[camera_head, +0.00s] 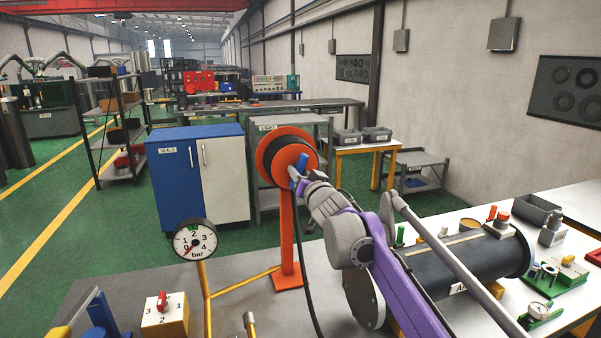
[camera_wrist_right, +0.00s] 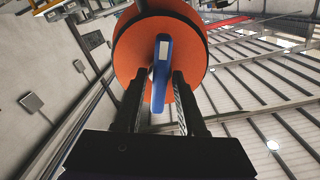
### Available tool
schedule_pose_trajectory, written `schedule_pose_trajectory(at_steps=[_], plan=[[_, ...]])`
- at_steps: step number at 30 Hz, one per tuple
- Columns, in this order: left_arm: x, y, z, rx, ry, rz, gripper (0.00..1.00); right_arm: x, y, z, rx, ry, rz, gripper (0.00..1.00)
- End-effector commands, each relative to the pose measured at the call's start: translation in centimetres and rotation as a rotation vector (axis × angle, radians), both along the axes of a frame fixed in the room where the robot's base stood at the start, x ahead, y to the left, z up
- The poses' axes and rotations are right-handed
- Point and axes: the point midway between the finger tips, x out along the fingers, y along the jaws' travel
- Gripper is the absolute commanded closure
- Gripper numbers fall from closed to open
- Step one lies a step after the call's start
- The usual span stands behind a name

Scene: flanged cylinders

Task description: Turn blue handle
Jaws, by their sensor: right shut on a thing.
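The blue handle (camera_head: 294,184) is on the front of an orange reel-like disc (camera_head: 264,160) with a dark drum, on an orange post. In the right wrist view the blue handle (camera_wrist_right: 161,62) stands almost upright in front of the orange disc (camera_wrist_right: 126,50). My right gripper (camera_head: 303,178) reaches it from the lower right. In the wrist view the fingers of my right gripper (camera_wrist_right: 157,95) lie on both sides of the handle's lower part, shut on it. My left gripper is not in view.
A pressure gauge (camera_head: 195,240) stands left of the post, its red needle near 0. A yellow selector box (camera_head: 165,318) with a red knob is at the front left. A dark cylinder (camera_head: 470,262) lies on the bench at right, beside small fittings. A dark hose hangs near the post.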

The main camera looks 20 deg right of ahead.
Motion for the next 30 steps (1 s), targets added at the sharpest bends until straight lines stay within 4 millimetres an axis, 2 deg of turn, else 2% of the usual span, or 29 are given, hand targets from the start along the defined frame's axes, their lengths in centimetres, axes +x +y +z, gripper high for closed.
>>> schedule_pose_trajectory(at_steps=[30], plan=[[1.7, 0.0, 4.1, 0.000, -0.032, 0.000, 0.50, 0.0, 0.1, 0.4, -0.966, -0.037, 0.000, 1.00]])
